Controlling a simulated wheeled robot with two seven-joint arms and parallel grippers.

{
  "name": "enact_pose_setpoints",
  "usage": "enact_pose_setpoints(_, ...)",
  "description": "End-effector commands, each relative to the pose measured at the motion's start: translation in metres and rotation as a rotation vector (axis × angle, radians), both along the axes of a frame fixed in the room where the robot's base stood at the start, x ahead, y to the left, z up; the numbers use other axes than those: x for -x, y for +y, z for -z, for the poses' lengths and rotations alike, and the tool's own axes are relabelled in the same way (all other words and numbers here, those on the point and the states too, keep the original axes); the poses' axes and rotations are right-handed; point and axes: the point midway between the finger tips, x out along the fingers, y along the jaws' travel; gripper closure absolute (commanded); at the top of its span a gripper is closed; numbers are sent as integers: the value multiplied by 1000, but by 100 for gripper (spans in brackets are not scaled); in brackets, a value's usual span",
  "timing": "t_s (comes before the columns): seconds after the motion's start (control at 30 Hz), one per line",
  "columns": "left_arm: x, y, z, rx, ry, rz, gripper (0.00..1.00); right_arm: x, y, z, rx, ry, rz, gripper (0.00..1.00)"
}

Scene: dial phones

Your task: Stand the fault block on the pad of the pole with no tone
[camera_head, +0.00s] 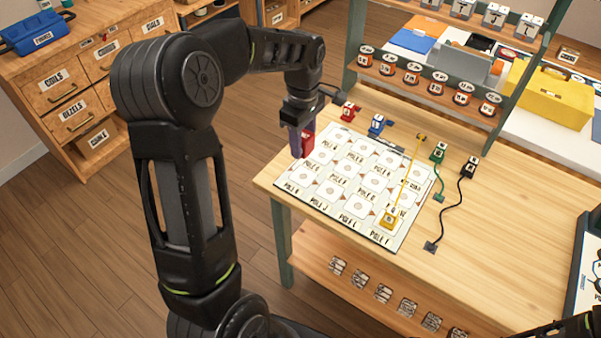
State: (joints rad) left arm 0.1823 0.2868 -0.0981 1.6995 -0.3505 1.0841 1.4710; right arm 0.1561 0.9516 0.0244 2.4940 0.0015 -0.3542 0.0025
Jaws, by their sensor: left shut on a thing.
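My left gripper (302,142) reaches down at the back left corner of the white pole board (280,183). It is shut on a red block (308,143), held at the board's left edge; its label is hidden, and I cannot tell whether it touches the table. The board carries rows of pale pads with pole names. A yellow block (388,218) stands on a pad in the front row near the right, with a yellow cord running back. Dark parts of my right arm show at the bottom right edge; its fingers cannot be made out.
Behind the board stand a small red piece (348,111) and a blue piece (376,124). To its right are a green piece (438,152) and a black piece (471,165), both corded. A shelf rack (437,92) rises at the back. The table's right side is clear.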

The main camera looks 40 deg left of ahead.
Motion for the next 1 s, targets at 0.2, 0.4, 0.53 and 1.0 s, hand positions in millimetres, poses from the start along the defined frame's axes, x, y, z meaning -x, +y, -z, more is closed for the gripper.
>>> enact_pose_setpoints(0.2, 1, 0, 34, 1, 5, -1, 100, 1, 0, -6, 1, 2, -1, 100)
enact_pose_setpoints(0.4, 0, 0, 58, 0, 2, -1, 100, 1, 0, -9, 1, 3, 0, 100)
enact_pose_setpoints(0.53, 0, 0, 60, 0, 0, -1, 100, 1, 0, -8, 2, 4, 0, 100)
enact_pose_setpoints(1.0, 1, 0, 94, 1, 3, -1, 100, 2, 0, -15, 3, 6, 0, 100)
